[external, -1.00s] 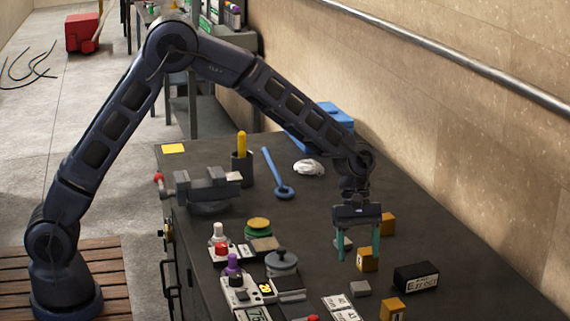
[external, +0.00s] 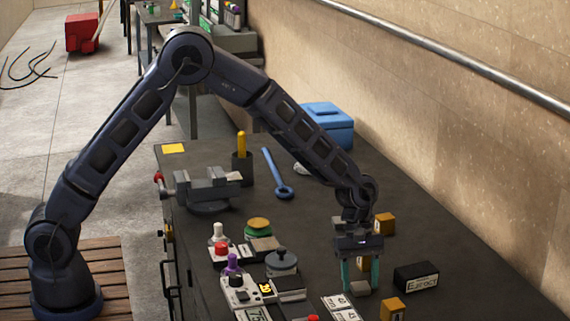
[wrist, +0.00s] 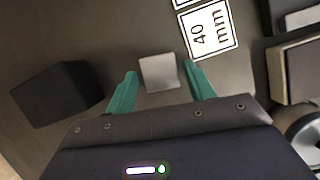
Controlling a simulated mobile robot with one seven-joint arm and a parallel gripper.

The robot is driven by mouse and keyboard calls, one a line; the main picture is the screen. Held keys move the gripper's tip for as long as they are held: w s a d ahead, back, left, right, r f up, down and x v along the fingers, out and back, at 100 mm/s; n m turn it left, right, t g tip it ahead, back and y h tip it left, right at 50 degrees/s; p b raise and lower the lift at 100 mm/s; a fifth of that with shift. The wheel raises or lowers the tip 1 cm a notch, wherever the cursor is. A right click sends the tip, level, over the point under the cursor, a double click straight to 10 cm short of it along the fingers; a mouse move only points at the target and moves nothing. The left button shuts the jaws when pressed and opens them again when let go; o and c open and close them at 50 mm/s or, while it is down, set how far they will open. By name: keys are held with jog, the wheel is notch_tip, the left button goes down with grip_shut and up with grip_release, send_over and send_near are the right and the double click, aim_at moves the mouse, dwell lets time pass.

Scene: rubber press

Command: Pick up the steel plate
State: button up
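The steel plate looks to be the small grey square piece (external: 359,288) lying on the dark bench top. It also shows in the wrist view (wrist: 158,72), between the two teal fingers. My gripper (external: 361,284) points down over it, one finger on each side. In the wrist view my gripper (wrist: 161,69) is open, with a gap visible between the plate and each finger. I cannot tell the exact height of the fingertips above the bench.
A black labelled box (external: 416,277) stands to the right of the gripper. Orange blocks stand behind (external: 384,223) and in front (external: 392,309). White "40 mm" cards (wrist: 207,27) lie close by. A lidded grey pot (external: 281,263) is at left. The right bench edge is mostly clear.

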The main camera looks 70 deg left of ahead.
aim_at(360, 283)
jog(key=c, duration=0.9)
notch_tip(360, 283, up, 20)
